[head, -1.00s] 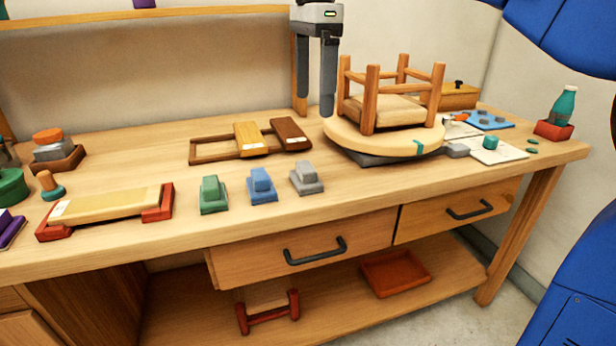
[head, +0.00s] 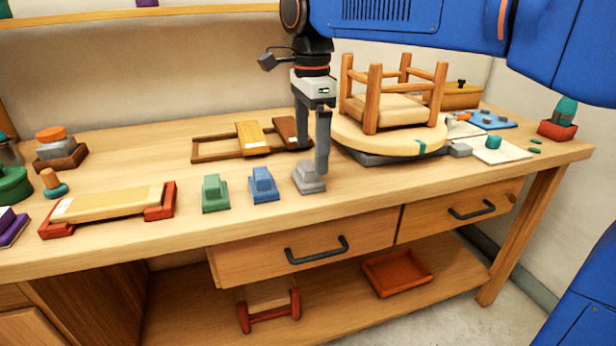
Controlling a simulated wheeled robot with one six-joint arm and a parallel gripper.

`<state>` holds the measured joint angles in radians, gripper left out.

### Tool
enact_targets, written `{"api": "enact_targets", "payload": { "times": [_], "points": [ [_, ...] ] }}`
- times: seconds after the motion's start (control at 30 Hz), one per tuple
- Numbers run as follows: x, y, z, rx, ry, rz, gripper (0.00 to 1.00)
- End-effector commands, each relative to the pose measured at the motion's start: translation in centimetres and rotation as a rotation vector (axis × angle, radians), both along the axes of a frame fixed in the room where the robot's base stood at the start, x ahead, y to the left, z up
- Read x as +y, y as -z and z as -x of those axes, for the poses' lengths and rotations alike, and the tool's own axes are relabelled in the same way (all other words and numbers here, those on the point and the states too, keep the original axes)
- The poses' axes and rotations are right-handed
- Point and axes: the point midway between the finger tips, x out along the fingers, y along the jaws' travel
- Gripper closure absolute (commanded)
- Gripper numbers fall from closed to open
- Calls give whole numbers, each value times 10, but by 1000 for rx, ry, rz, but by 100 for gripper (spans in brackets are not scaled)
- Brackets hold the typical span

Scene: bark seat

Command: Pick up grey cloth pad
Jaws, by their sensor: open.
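The grey cloth pad (head: 308,180) is a small stepped grey block on the bench top, at the right end of a row with a blue pad (head: 263,186) and a green pad (head: 214,194). My gripper (head: 312,162) points straight down over it and is open. One finger comes down at the pad's right side and overlaps its edge in the picture. The other finger ends just behind the pad's upper left. I cannot tell whether either finger touches it.
A round turntable (head: 375,144) with an upturned wooden stool (head: 390,105) stands close to the right of my gripper. A wooden frame (head: 215,150) with sanding blocks lies behind the pads. The bench front before the pads is clear.

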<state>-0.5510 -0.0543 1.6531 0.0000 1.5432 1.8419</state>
Motion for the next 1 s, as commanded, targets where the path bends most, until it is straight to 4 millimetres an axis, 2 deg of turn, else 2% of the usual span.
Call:
{"api": "enact_targets", "payload": {
  "times": [0.13,0.43,0.77,0.93,0.97,1.0],
  "points": [
    [2,11,0,1,-1,0,12],
    [6,48,1,1,1,0,12],
    [7,53,1,-1,0,0,12],
    [7,53,1,-1,0,0,52],
    [6,53,1,-1,0,0,57],
    [7,53,1,-1,0,0,57]
  ]
}}
